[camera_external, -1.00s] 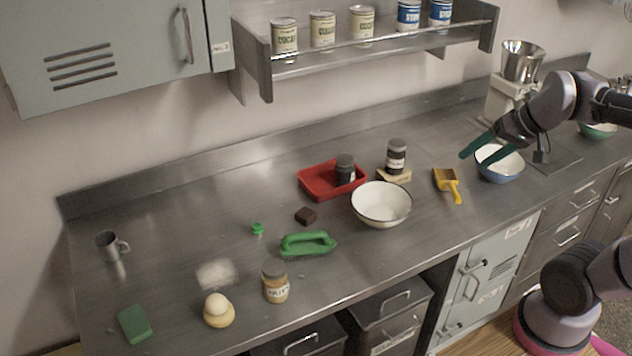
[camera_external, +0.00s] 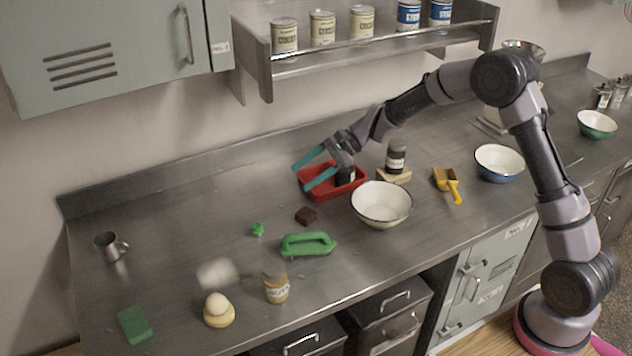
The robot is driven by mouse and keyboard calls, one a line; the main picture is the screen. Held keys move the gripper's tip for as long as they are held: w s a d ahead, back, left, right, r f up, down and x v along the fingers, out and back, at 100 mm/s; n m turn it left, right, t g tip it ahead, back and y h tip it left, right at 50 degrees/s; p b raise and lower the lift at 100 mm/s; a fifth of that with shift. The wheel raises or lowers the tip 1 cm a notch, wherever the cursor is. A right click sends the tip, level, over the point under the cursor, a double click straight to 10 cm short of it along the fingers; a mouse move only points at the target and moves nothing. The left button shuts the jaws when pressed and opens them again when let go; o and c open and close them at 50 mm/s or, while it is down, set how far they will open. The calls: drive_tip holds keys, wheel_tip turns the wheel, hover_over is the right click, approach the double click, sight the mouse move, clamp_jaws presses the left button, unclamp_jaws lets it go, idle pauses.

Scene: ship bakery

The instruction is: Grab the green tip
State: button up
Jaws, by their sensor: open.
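The green tip (camera_external: 258,229) is a small bright green piece on the steel counter, left of the brown block and behind the green-handled brush. My gripper (camera_external: 305,176) has teal fingers spread apart and nothing between them. It hangs above the red tray, to the right of and farther back than the green tip, and is clear of it. The gripper and wrist hide part of the red tray and the dark jar in it.
Near the tip are a brown block (camera_external: 306,216), a green brush (camera_external: 308,245) and the red tray (camera_external: 347,189). The counter left of the tip is mostly clear.

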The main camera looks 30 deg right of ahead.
sight(259, 225)
drive_tip(key=w+a+f+m, duration=0.2)
drive_tip(key=f, duration=0.3)
drive_tip(key=w+a+f+m+y, duration=0.1)
drive_tip(key=w+a+f+m, duration=0.1)
drive_tip(key=f, duration=0.4)
drive_tip(key=w+a+f+m+t, duration=0.1)
drive_tip(key=w+a+f, duration=0.1)
drive_tip(key=f, duration=0.3)
drive_tip(key=shift+w+f+m+y, duration=0.1)
drive_tip(key=shift+f+m+y, duration=0.2)
drive_tip(key=shift+f+m, duration=0.1)
drive_tip(key=x, duration=0.4)
drive_tip(key=shift+a+f, duration=0.15)
drive_tip(key=shift+a, duration=0.1)
drive_tip(key=x, duration=0.5)
drive_tip(key=shift+s, duration=0.25)
drive_tip(key=shift+w+a+f, duration=0.1)
drive_tip(key=shift+w+a, duration=0.1)
drive_tip(key=shift+a, duration=0.35)
clamp_jaws()
